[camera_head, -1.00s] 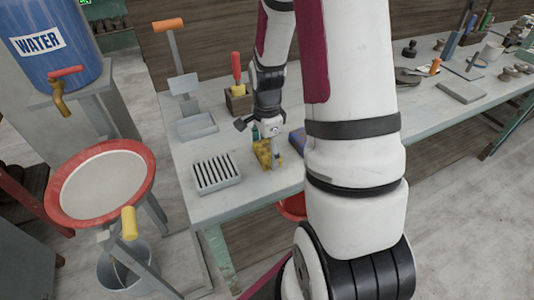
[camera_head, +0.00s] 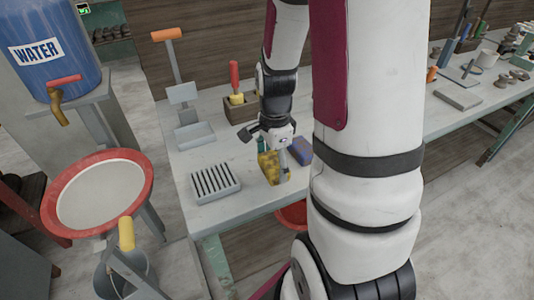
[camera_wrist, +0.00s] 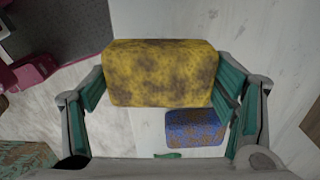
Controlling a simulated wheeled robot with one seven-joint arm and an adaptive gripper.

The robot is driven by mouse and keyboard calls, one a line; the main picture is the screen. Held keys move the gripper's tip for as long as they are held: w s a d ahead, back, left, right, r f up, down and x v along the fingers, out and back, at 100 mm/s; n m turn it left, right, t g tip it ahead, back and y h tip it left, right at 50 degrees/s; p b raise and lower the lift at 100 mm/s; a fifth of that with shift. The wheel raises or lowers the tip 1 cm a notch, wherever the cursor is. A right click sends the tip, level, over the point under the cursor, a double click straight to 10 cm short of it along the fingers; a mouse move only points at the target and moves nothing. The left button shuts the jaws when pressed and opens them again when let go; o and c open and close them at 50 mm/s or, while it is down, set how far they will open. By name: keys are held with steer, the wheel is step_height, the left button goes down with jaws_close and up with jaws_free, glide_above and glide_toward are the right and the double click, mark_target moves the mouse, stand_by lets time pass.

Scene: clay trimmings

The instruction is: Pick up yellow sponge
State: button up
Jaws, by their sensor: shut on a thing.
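The yellow sponge (camera_wrist: 160,74), mottled with brown stains, sits between the two fingers of my gripper (camera_wrist: 164,100) in the wrist view. The green-padded fingers touch its left and right ends. In the head view the sponge (camera_head: 268,168) is at the front part of the grey table, under my gripper (camera_head: 277,160), partly hidden by a finger. I cannot tell clearly whether it is clear of the tabletop.
A blue stained sponge (camera_wrist: 195,128) lies close by on the table; it also shows in the head view (camera_head: 299,151). A slotted rack (camera_head: 215,183) stands to the left. A wooden block with a red-handled tool (camera_head: 234,82) is behind. A red-rimmed basin (camera_head: 56,178) is left of the table.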

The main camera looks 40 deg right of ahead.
steer(key=s, duration=0.1)
steer(key=s+a, duration=0.1)
steer(key=s, duration=0.2)
steer(key=shift+s+a+r, duration=0.25)
steer(key=shift+a, duration=0.1)
steer(key=shift+s+a+r+p, duration=0.1)
steer(key=shift+s+a+p, duration=0.2)
steer(key=shift+s+p, duration=0.85)
steer(key=shift+s+a+r+p, duration=0.1)
steer(key=shift+s+a+p, duration=0.4)
steer(key=shift+p, duration=1.2)
steer(key=shift+s+a+r+p, duration=0.15)
steer(key=shift+s+p, duration=0.8)
steer(key=shift+p, duration=0.5)
steer(key=shift+w+f, duration=0.1)
steer(key=shift+f, duration=0.05)
steer(key=shift+c, duration=0.5)
